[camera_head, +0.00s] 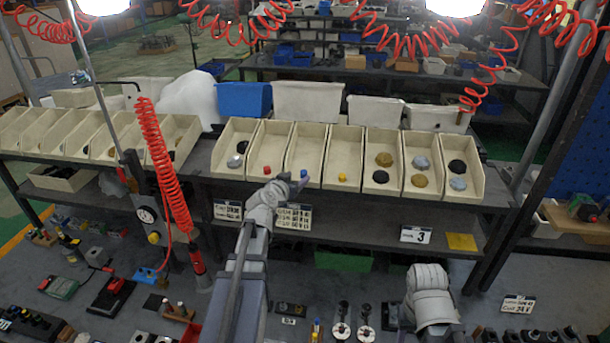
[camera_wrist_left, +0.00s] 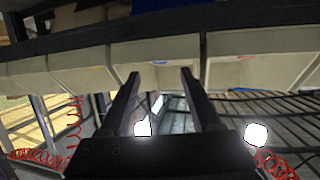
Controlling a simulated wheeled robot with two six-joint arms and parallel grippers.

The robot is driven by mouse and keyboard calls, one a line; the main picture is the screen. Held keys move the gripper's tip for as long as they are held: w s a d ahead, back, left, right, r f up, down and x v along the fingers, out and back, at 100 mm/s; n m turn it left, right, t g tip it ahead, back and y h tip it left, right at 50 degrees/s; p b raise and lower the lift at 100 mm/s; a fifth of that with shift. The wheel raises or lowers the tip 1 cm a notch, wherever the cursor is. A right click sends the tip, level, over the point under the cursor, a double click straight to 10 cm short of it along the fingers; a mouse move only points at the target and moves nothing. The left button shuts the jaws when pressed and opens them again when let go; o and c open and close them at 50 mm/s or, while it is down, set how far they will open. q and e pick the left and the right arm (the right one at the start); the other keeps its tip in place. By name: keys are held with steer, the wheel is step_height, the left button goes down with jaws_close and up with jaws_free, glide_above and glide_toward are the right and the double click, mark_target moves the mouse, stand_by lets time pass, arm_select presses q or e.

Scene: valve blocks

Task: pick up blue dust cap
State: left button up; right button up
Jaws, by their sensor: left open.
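The blue dust cap (camera_head: 304,173) is small and lies near the front of a cream bin (camera_head: 305,150) in the right-hand row, in the head view. My left gripper (camera_head: 295,181) is at that bin's front edge, just beside the cap in the picture; whether it touches the cap cannot be told. In the left wrist view the two fingers (camera_wrist_left: 161,72) are spread apart with nothing visibly held between them. A faint bluish mark shows between the fingertips there, too small to identify.
Neighbouring bins hold red caps (camera_head: 267,169), a yellow cap (camera_head: 342,177) and several darker knobs (camera_head: 384,159). Bin dividers stand close on both sides of my left gripper. A red coiled hose (camera_head: 160,165) hangs at left. Parts crowd the lower bench.

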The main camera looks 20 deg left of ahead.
mark_target(304, 172)
arm_select(q)
steer(key=shift+b+x, duration=0.7)
steer(key=shift+x, duration=1.95)
steer(key=shift+s, duration=0.1)
steer(key=shift+r, duration=0.1)
steer(key=shift+c, duration=0.8)
jaws_close()
